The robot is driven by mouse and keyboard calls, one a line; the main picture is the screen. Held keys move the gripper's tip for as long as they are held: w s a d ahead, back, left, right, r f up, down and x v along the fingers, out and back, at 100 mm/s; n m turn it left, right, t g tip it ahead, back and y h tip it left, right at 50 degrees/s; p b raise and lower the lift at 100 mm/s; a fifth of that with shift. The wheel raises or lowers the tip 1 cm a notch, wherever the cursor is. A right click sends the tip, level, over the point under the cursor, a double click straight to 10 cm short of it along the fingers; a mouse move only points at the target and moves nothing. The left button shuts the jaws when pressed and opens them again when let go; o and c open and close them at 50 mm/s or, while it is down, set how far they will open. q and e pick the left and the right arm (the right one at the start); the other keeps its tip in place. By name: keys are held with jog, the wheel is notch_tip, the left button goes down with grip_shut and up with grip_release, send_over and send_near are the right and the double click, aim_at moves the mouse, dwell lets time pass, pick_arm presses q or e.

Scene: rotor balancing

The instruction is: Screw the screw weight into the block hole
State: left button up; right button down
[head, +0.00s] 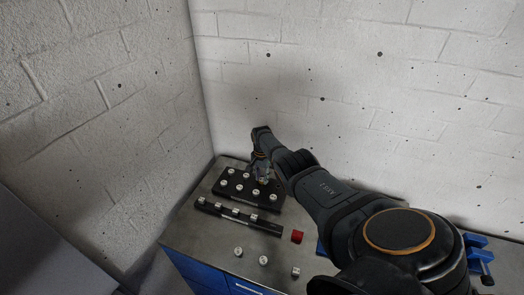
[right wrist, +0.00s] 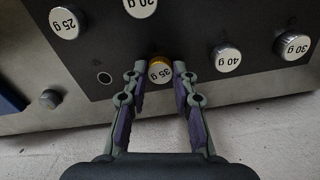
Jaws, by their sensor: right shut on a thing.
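My right gripper (head: 262,172) reaches down over the far right part of a black plate (head: 226,190). In the right wrist view its two fingers (right wrist: 159,76) are shut on a round screw weight marked 35 g (right wrist: 159,71) with a gold rim. The weight is at the black plate (right wrist: 190,30); I cannot tell whether it is seated or just above. My left gripper is not in view.
Other weights on the plate include 25 g (right wrist: 64,23) and 40 g (right wrist: 227,58). A long black bar (head: 268,226) with several weights lies in front. Loose silver pieces (head: 263,260) stand on the grey table (head: 205,238). White walls (head: 330,100) rise close behind.

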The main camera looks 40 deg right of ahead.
jog(key=m, duration=0.6)
jog(key=shift+s+a+f+m, duration=0.15)
jog(key=shift+f+m, duration=0.05)
jog(key=shift+m, duration=0.1)
jog(key=c, duration=1.5)
grip_release()
jog(key=shift+m, duration=0.5)
jog(key=o, duration=0.5)
jog(key=shift+r, duration=0.1)
jog(key=shift+c, duration=0.7)
jog(key=shift+r, duration=0.15)
